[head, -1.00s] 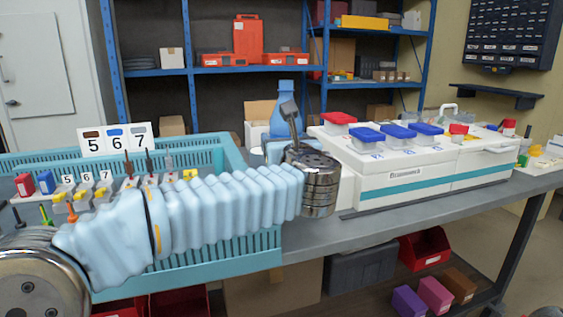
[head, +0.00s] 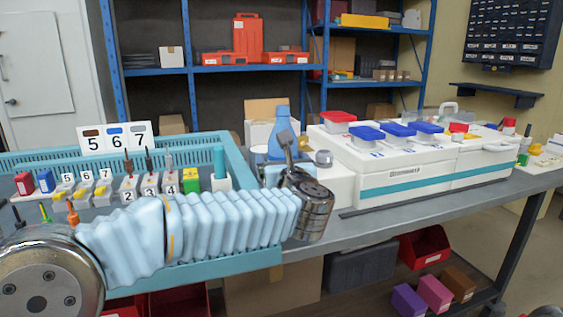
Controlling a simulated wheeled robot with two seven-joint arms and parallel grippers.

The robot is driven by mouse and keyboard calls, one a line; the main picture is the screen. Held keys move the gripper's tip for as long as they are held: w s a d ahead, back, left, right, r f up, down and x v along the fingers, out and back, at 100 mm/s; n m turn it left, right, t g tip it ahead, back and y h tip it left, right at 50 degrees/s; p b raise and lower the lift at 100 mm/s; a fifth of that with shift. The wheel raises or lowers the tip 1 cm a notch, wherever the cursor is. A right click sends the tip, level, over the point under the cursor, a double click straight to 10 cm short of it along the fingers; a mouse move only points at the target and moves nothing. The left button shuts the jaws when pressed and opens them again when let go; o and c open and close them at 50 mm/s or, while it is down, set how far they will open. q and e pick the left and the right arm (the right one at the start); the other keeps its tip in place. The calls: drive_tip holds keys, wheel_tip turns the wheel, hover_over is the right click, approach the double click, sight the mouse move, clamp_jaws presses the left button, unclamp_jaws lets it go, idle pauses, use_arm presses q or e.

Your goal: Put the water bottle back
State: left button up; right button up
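The blue water bottle (head: 275,148) is upright near the middle of the head view, behind the workbench's blue crate corner. My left arm reaches in from the left. My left gripper (head: 287,145) is at the bottle, with a dark grey finger in front of it. The far finger is hidden. The bottle has moved together with the gripper, so the gripper appears shut on it. The wrist hides the bottle's lower end, and I cannot tell whether it touches a surface. My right gripper is out of view.
A white machine (head: 410,165) with red and blue lidded boxes stands to the right. A turquoise crate (head: 233,160) with numbered sockets is at the left. A white unit with a grey knob (head: 323,158) is right beside the bottle. The grey bench (head: 370,228) is clear in front.

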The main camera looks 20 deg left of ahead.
use_arm(q)
drive_tip(key=shift+o, duration=0.3)
drive_tip(key=b+v, duration=0.2)
drive_tip(key=v, duration=1)
